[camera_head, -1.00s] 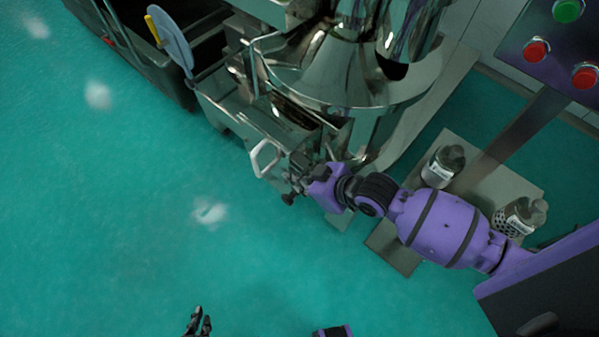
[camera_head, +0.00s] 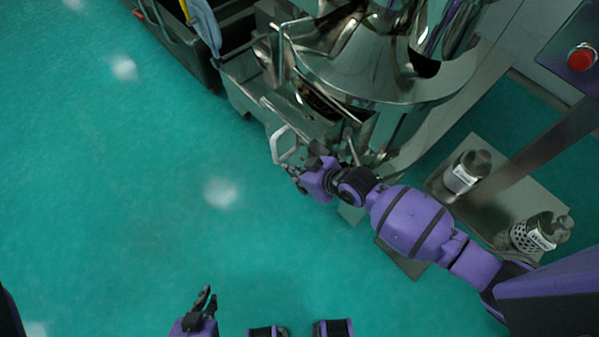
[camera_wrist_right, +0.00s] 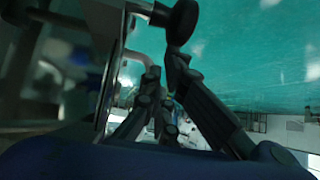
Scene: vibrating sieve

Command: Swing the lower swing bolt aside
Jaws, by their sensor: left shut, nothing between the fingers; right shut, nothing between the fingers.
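The sieve is a shiny steel machine (camera_head: 390,85) in the upper middle of the head view. My right gripper (camera_head: 291,173) is at its lower front, just below a pale loop handle (camera_head: 275,146). In the right wrist view the right gripper (camera_wrist_right: 166,68) is shut and empty. A black round knob (camera_wrist_right: 180,22) on a metal rod (camera_wrist_right: 138,9), seemingly the lower swing bolt, stands close beyond the fingertips. I cannot tell whether they touch it. In the head view I cannot make the knob out beside the gripper. My left gripper (camera_head: 204,297) is shut and empty, low over the floor.
Two labelled containers (camera_head: 466,171) (camera_head: 538,234) stand on a low platform at the right. A control panel post (camera_head: 530,150) rises there. A dark cart (camera_head: 180,40) is at the upper left. The green floor (camera_head: 110,190) is clear at the left.

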